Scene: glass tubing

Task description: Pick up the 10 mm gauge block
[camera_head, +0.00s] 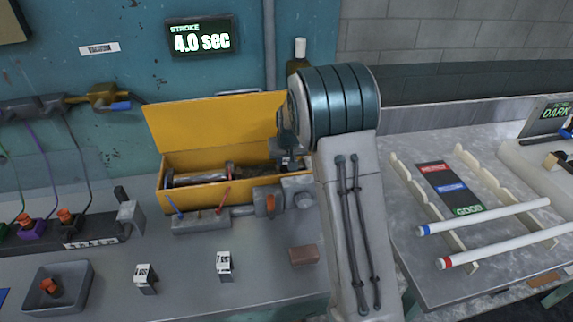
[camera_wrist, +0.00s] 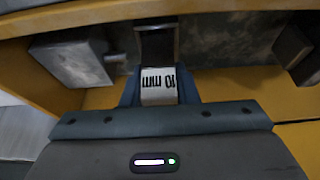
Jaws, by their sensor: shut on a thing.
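The 10 mm gauge block (camera_wrist: 159,88) shows in the wrist view as a dark block with a white label reading "10 mm" upside down. My gripper (camera_wrist: 158,97) is shut on it, with one blue-grey finger on each side. In the head view my gripper (camera_head: 288,158) is at the right end of the open yellow toolbox (camera_head: 200,195), partly behind my arm. I cannot clearly make out the block there. In the wrist view the yellow walls of the box surround the fingers.
In the wrist view a grey metal block (camera_wrist: 72,60) lies left of the held block, and a dark block (camera_wrist: 296,52) lies right. In the head view, two labelled blocks (camera_head: 146,278) (camera_head: 224,264) and a brown block (camera_head: 304,254) stand on the bench. The toolbox lid (camera_head: 215,120) stands up behind.

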